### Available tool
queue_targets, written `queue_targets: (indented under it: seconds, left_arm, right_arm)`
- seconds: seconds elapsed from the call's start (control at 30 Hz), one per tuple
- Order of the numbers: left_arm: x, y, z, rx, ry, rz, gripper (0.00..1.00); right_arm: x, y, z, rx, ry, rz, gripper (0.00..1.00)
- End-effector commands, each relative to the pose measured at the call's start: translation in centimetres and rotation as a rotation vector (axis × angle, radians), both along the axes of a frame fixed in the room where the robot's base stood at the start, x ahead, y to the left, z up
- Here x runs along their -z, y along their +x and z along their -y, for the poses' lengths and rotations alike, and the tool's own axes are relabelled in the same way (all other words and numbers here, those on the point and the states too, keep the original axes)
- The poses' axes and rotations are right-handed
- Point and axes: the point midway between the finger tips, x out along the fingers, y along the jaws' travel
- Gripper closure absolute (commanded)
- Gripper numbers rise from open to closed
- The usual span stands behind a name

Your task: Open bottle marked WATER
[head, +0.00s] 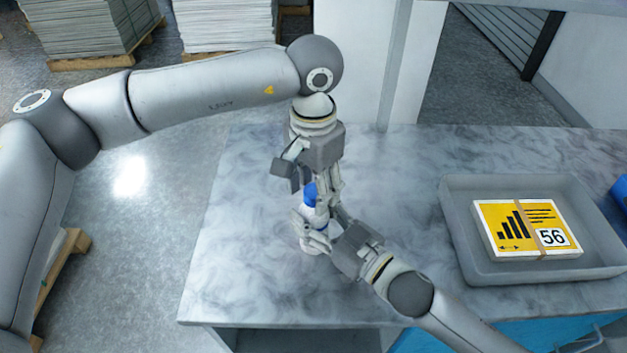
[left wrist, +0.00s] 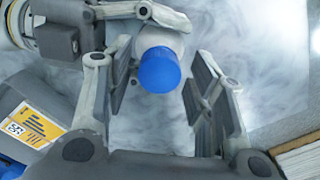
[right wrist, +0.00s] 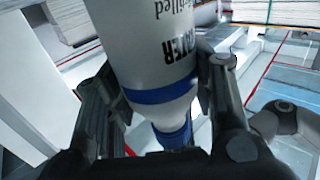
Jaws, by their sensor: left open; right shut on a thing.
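The WATER bottle (head: 307,246) is white with a blue cap (head: 310,194) and stands upright near the left part of the table. Its printed label shows in the right wrist view (right wrist: 155,45), where the cap (right wrist: 174,135) is at the bottom. My right gripper (head: 319,226) is shut on the bottle's body below the cap. My left gripper (head: 312,188) is open above the bottle, pointing down. In the left wrist view the cap (left wrist: 159,70) lies between its spread fingers, with gaps at both sides. The fingers partly hide the bottle in the head view.
A grey tray (head: 458,225) holds a banded stack of yellow cards (head: 500,235) marked 56 at the right. A blue object (head: 621,190) is at the right edge. The marbled tabletop (head: 245,230) is clear left of the bottle. Paper stacks (head: 225,22) stand on pallets behind.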

Motion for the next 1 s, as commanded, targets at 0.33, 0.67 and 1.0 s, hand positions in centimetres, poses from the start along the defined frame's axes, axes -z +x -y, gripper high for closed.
queue_targets:
  seconds: [0.33, 0.67, 1.0]
  left_arm:
    - [-0.03, 0.02, -0.01, 0.0, 0.0, 0.0, 0.88]
    - [-0.05, 0.04, -0.01, -0.129, 0.0, 0.001, 0.98]
    - [-0.1, 0.06, -0.03, -0.658, -0.001, 0.002, 0.98]
  right_arm:
    - [0.14, -0.01, 0.02, 0.001, -0.002, -0.002, 1.0]
    - [0.14, -0.02, 0.02, 0.001, -0.002, -0.002, 1.0]
    - [0.15, -0.02, 0.02, 0.0, -0.002, -0.002, 1.0]
